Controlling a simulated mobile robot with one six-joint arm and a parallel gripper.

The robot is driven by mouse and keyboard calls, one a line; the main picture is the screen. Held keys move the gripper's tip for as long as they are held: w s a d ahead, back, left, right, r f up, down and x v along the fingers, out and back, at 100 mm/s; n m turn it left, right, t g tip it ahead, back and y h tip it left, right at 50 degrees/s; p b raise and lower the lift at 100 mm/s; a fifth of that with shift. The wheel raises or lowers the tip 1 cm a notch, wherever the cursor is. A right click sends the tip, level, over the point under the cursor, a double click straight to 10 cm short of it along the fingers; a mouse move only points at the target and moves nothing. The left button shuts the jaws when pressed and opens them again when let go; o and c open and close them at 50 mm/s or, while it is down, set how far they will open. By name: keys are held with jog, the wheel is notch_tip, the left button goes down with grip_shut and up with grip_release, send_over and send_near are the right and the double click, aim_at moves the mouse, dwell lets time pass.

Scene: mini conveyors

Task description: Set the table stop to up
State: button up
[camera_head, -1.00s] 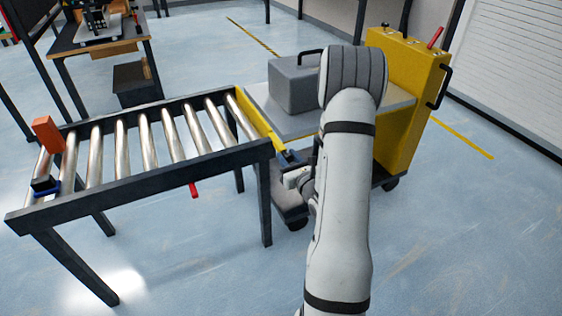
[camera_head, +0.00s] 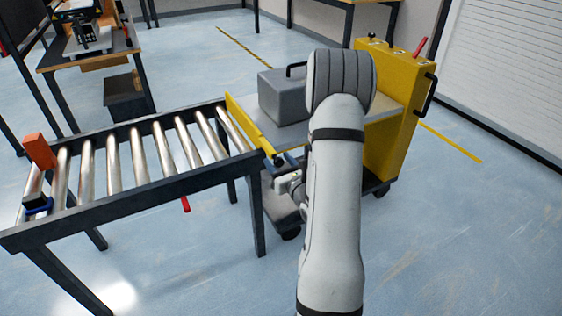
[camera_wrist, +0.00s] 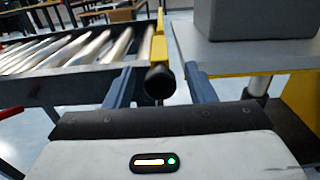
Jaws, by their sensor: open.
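The roller table (camera_head: 130,205) stands at the left. A yellow stop plate (camera_head: 243,125) runs across its right end; I cannot tell for sure whether it is up or down. In the wrist view the yellow plate (camera_wrist: 158,46) is seen edge-on, with a round black knob (camera_wrist: 160,81) at its near end. My gripper (camera_head: 278,160) is at the table's near right corner, partly hidden by my arm. In the wrist view my gripper (camera_wrist: 160,88) is open, one finger on each side of the knob. I see no clear contact with it.
A yellow cart (camera_head: 392,105) with a grey box (camera_head: 283,97) on its deck stands close to the table's right end. A red lever (camera_head: 185,204) hangs under the table's front rail. An orange block (camera_head: 40,151) is at the table's left end. The front floor is clear.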

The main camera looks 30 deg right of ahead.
jog(key=s, duration=0.2)
jog(key=s+p, duration=0.1)
jog(key=s, duration=0.2)
jog(key=shift+s+a+r, duration=0.1)
jog(key=shift+s+r, duration=0.1)
jog(key=shift+s, duration=0.1)
jog(key=s+p, duration=0.2)
jog(key=p, duration=0.1)
jog(key=shift+f, duration=0.2)
